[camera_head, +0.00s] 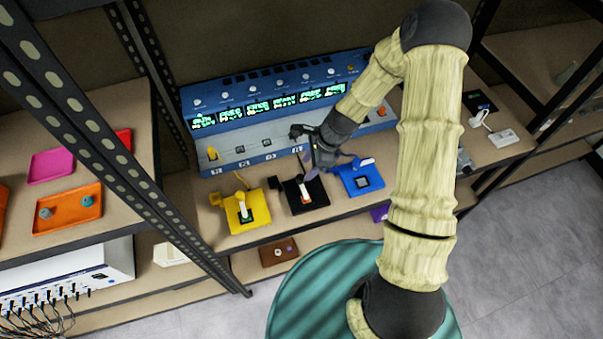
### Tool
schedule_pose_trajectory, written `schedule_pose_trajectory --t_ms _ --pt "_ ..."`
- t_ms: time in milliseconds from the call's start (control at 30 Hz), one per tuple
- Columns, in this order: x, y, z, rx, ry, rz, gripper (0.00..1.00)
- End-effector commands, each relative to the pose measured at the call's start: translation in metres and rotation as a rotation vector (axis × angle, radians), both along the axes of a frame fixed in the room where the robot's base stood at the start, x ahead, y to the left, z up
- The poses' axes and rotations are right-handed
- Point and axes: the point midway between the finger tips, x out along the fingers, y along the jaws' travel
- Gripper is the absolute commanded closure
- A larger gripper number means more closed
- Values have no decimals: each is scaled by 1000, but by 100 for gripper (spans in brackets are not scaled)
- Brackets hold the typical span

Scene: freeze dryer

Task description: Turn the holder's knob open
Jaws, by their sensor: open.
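A row of small holders stands on the shelf. A yellow holder (233,219) with a raised arm is on the left. A blue holder (374,183) with a white piece is on the right. I cannot tell which part is the holder's knob. My gripper (306,160) is open, just behind and above the black holder, in front of the blue machine. Its fingers are small and dark here, and I cannot tell whether they touch anything.
A long blue machine (228,160) with green displays and a row of knobs stands behind the holders. Dark metal shelf posts (150,165) rise at left. Orange (68,209) and magenta (51,165) trays lie on the left shelf. A brown block (279,252) is on a lower shelf.

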Motion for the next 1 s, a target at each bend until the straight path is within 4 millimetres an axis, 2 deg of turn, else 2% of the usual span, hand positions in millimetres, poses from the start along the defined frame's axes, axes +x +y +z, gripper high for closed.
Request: schedule_pose_trajectory --t_ms 200,400,767,800,1000 --pt "-2 12 -28 1 4 2 53" --pt "-2 20 -47 1 3 0 53" --pt "-1 22 -54 0 0 0 53" --pt "-1 22 -53 0 0 0 54" --pt "-1 22 -53 0 0 0 94"
